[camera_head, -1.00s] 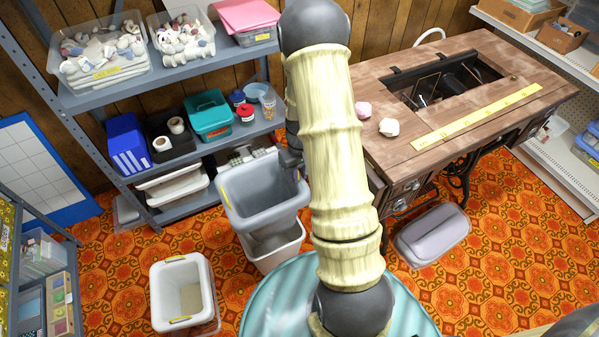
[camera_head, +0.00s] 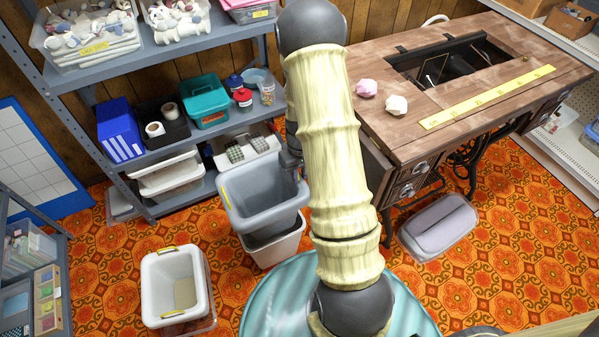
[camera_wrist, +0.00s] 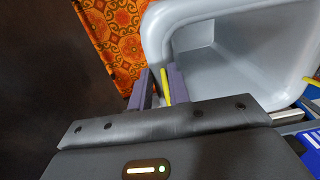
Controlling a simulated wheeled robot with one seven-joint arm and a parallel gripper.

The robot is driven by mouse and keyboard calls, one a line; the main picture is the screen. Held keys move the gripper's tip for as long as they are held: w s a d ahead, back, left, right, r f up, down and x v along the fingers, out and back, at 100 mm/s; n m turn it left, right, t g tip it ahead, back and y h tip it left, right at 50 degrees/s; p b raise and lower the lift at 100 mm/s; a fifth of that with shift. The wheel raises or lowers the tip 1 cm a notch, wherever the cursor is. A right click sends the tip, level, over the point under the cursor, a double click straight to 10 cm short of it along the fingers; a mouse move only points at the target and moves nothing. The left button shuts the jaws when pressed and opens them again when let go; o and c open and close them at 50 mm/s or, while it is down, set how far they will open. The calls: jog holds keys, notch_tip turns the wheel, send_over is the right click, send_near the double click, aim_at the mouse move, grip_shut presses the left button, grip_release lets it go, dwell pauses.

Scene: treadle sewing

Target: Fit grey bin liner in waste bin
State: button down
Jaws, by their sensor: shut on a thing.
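The grey bin liner (camera_head: 262,206), an open tub with a yellow handle on its rim, is held by its right rim in my gripper (camera_head: 294,165). In the wrist view my fingers (camera_wrist: 157,88) are shut at the rim of the liner (camera_wrist: 240,75), with a yellow strip between them. The white waste bin (camera_head: 279,248) stands on the floor under the liner. The liner hides most of the bin's mouth. I cannot tell whether the liner's base is inside the bin or only above it.
A white tub (camera_head: 158,284) with yellow handles stands on the floor at lower left. A loaded grey shelf unit (camera_head: 220,133) stands behind the liner. The sewing table (camera_head: 390,146) is on the right, with a grey padded thing (camera_head: 438,227) on the floor before it.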

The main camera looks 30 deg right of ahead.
jog(key=shift+f+b, duration=7.15)
jog(key=shift+f, duration=2.65)
jog(key=c, duration=1.2)
grip_release()
jog(key=shift+c, duration=0.2)
jog(key=shift+r, duration=0.1)
jog(key=r+p, duration=0.2)
jog(key=r, duration=0.3)
jog(key=r+p, duration=0.3)
jog(key=r, duration=0.3)
jog(key=r+p, duration=0.3)
jog(key=r, duration=0.3)
jog(key=shift+w+d+r, duration=0.15)
jog(key=shift+d, duration=0.1)
